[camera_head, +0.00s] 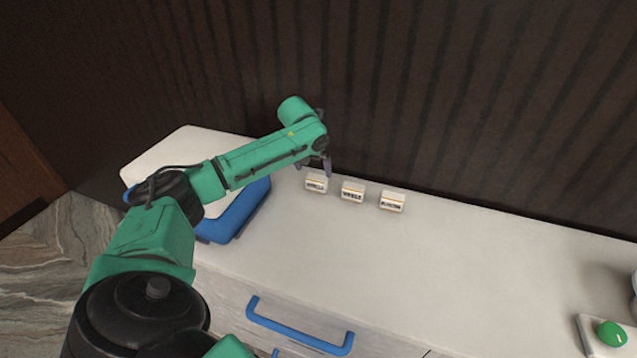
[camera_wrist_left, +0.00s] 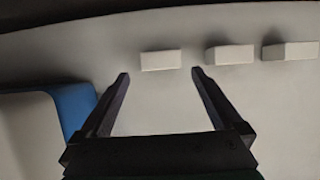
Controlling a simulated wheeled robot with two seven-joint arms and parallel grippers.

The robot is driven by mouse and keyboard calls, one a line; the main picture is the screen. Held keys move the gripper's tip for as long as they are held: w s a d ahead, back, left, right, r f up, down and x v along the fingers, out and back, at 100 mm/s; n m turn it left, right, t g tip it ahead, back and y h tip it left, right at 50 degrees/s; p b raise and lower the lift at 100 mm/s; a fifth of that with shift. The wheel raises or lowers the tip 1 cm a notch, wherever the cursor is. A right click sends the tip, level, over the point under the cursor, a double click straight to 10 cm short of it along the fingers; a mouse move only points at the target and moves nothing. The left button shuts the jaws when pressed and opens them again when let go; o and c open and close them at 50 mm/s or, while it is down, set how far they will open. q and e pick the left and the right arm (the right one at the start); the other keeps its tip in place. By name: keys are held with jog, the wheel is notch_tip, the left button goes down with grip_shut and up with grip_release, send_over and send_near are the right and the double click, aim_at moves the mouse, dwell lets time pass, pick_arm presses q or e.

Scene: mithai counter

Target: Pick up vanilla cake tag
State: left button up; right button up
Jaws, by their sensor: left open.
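Three small white tags with dark print and a yellowish line stand in a row near the back of the white counter. They are a left tag (camera_head: 317,184), a middle tag (camera_head: 353,192) and a right tag (camera_head: 392,201). The print is too small to read surely, so I cannot tell which is vanilla. My left gripper (camera_head: 314,166) is open and empty, just above and behind the left tag. In the left wrist view the left tag (camera_wrist_left: 160,60) lies just beyond the gap between the open fingertips (camera_wrist_left: 160,77). My right gripper is not in view.
A blue and white box-like object (camera_head: 235,215) stands at the counter's left end, beside my left arm. A dark ribbed wall (camera_head: 450,90) rises behind the tags. A green round item (camera_head: 611,334) sits at the far right. The counter's middle (camera_head: 400,270) is clear.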

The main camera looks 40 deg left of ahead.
aim_at(316, 178)
pick_arm(q)
jog(key=p+x, duration=0.1)
jog(key=x, duration=0.7)
jog(key=c, duration=1.2)
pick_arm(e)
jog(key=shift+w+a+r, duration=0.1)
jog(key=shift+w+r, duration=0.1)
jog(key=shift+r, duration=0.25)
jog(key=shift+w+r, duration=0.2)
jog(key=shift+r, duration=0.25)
